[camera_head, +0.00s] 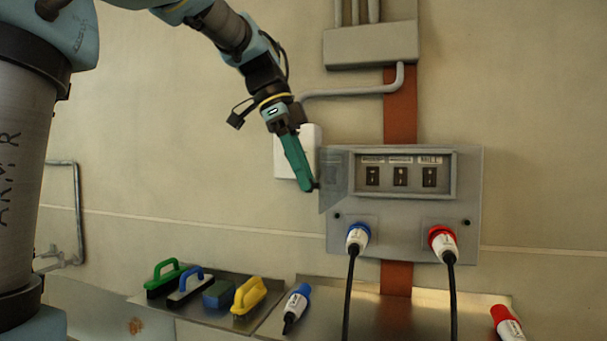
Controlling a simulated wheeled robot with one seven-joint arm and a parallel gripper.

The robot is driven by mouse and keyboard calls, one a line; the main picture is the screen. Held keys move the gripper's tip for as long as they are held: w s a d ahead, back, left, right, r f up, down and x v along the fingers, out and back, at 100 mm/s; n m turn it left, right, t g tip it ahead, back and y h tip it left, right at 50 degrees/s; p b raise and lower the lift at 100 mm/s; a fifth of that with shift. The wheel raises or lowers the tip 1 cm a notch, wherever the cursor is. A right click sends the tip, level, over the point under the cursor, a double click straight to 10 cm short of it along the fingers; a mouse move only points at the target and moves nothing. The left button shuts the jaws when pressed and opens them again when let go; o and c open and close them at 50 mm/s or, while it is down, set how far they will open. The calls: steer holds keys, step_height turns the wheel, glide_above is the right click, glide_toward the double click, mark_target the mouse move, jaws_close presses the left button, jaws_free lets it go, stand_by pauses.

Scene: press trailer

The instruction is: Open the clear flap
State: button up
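The clear flap (335,182) is a grey, see-through panel at the left end of the switch recess on the grey wall box (400,222). It stands swung out to the left, and the recess with its several black switches (400,177) is uncovered. My gripper (312,187) has green fingers that point down and right. Their tips are at the left edge of the flap. I cannot tell if they touch it. The fingers overlap in this view, so the gap between them is hidden.
A blue plug (358,236) and a red plug (441,240) sit in the box's lower sockets, with black cables hanging down. A white box (292,160) is on the wall behind my gripper. Brushes (248,296) and loose plugs (296,303) lie on the metal surface below.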

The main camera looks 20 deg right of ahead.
steer(key=shift+o, duration=1.2)
steer(key=v, duration=1)
steer(key=shift+r, duration=0.35)
steer(key=shift+a, duration=0.15)
